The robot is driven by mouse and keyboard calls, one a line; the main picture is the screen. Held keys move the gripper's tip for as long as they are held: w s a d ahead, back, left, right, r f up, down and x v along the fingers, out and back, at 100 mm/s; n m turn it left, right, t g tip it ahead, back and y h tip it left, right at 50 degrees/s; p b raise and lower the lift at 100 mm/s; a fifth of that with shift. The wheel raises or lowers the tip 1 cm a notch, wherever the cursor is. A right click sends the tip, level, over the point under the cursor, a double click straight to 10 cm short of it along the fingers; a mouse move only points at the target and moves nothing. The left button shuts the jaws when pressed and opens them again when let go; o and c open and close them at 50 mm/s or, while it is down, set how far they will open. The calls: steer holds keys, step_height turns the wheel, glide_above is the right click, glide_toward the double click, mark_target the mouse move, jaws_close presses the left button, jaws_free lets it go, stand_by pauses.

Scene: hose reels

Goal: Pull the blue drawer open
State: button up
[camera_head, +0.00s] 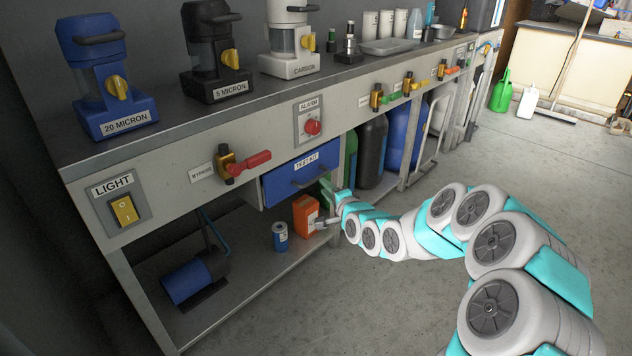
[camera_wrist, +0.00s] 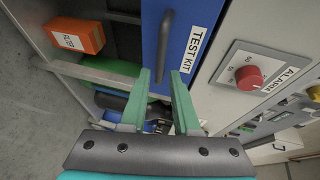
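The blue drawer (camera_head: 283,186) labelled TEST KIT sits under the bench top and looks shut or nearly so. Its dark bar handle (camera_head: 310,176) runs across the front. In the wrist view the blue drawer (camera_wrist: 206,14) fills the upper middle, and the handle (camera_wrist: 164,42) points down toward my fingertips. My gripper (camera_wrist: 161,74) is open, its two green fingers apart. The handle's lower end shows in the gap between the tips; I cannot tell whether it touches them. In the head view my gripper (camera_head: 327,207) is just below and right of the drawer front.
An orange box (camera_head: 305,215) and a blue can (camera_head: 280,236) stand on the lower shelf beside my gripper. A red-handled bypass valve (camera_head: 240,163) and the alarm knob (camera_head: 312,127) stick out from the panel. The floor (camera_head: 400,285) in front is clear.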

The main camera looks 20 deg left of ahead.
mark_target(316, 177)
steer(key=shift+x, duration=3.8)
steer(key=shift+f, duration=0.1)
jaws_close()
steer(key=shift+d, duration=0.1)
